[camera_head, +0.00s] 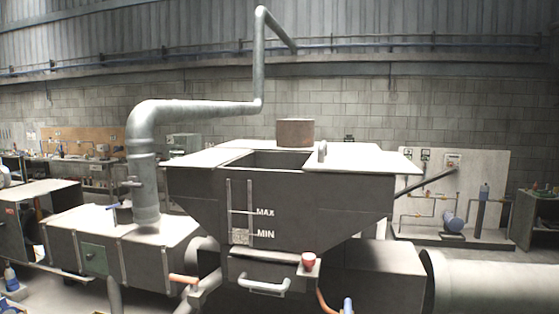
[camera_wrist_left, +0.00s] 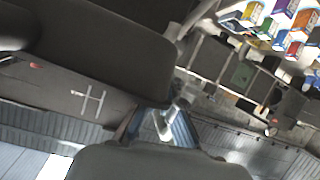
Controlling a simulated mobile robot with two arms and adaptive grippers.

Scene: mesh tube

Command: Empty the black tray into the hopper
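The hopper (camera_head: 290,205) is a large dark grey metal bin with sloped sides and MAX and MIN marks, in the middle of the head view. Its light top has a rectangular opening (camera_head: 265,159); I cannot see what is inside. No black tray can be clearly made out in either view. In the left wrist view, large dark rounded shapes fill the upper left and the bottom edge. I cannot tell whether they are parts of my left gripper or something close to the camera. Neither gripper shows in the head view.
Several coloured boxes (camera_wrist_left: 275,25) show in the tilted left wrist view.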

